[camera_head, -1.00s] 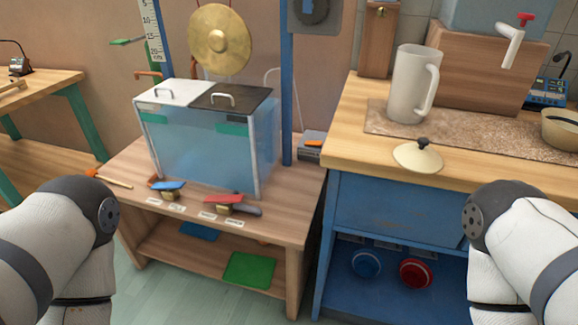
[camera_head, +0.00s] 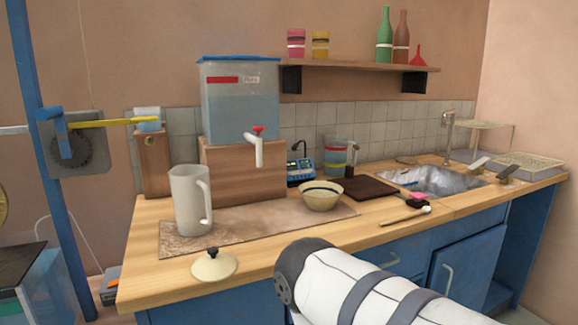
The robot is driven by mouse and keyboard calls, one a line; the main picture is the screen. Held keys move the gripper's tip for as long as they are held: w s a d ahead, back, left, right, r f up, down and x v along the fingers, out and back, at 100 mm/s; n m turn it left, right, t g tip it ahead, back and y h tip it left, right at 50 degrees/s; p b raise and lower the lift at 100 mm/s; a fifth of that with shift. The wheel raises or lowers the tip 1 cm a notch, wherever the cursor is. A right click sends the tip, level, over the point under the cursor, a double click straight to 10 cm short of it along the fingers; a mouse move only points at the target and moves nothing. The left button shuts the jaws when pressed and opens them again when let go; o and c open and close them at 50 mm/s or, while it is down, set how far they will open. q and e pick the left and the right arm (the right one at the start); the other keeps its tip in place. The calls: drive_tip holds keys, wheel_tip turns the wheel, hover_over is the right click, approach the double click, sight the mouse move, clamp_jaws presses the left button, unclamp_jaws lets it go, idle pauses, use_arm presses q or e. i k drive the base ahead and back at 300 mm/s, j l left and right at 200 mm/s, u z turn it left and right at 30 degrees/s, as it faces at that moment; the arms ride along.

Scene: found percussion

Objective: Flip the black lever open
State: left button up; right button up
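One has a pale grey-white plate (camera_head: 479,163). The other is darker, with a dark flat plate (camera_head: 514,167) on a brown block, and may be the black lever. It looks tilted up to the right, but it is too small to tell whether it is open or shut. One of my arms crosses the lower middle and right of the view, in front of the blue cabinets. Neither gripper is in view.
The wooden counter (camera_head: 446,207) holds a metal sink (camera_head: 430,180), a dark board (camera_head: 364,188), a bowl (camera_head: 321,195), a white pitcher (camera_head: 190,200) and a cream lid (camera_head: 214,266). A water tank (camera_head: 240,105) with a red-handled tap stands on a wooden box. A dish rack (camera_head: 530,165) is at the far right.

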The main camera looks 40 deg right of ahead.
sight(508, 172)
drive_tip(key=z, duration=2.45)
